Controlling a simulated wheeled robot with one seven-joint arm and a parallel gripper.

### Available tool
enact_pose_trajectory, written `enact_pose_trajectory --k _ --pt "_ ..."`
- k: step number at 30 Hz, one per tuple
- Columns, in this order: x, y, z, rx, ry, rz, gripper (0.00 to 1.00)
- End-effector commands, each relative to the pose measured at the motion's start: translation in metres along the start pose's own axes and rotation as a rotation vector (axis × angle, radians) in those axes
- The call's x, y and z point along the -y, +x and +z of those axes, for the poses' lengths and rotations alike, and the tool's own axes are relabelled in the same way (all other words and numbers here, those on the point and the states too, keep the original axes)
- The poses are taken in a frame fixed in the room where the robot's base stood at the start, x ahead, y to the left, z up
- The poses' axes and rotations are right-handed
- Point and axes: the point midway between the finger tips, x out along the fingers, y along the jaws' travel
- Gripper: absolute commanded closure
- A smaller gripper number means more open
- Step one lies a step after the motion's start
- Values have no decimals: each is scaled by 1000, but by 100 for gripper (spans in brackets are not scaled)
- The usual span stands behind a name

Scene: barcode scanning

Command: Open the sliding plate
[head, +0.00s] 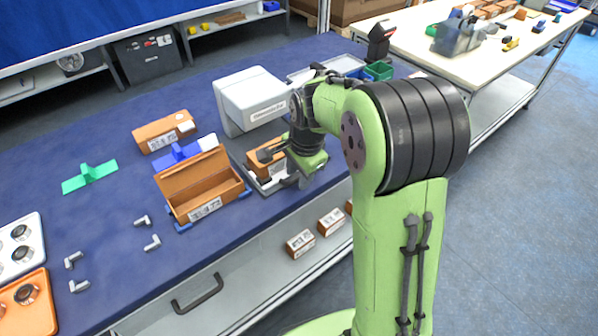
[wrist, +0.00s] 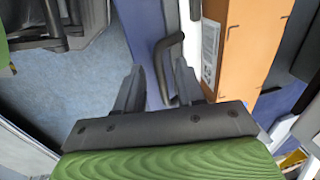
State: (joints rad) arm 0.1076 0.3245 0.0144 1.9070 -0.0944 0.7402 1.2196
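The sliding plate (head: 273,186) is a grey tray beside the white scanner unit (head: 249,99) on the blue bench, with a brown labelled box (head: 262,160) on it. Its dark bent handle (wrist: 166,66) shows in the wrist view, between my two fingers and nearer the right one. My gripper (wrist: 158,70) is open, its fingers apart on either side of the handle. I cannot tell whether a finger touches the handle. The box also shows in the wrist view (wrist: 236,55).
An open brown box (head: 195,190) in a blue holder stands left of the plate, with a closed brown box (head: 163,132) behind it. A green T-shaped part (head: 90,176) lies further left. Several boxes sit on the shelf below the bench.

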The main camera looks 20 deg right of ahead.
Motion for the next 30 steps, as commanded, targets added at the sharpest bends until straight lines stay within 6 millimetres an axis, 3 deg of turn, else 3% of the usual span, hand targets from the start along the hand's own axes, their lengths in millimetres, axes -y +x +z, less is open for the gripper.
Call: enact_pose_trajectory --k 5,18,23,30 --pt "1 -16 0 -1 0 -2 62" --pt "1 -137 0 -2 1 -4 62" --pt "1 -156 0 -1 0 -2 62" --pt "0 -158 0 0 0 1 62"
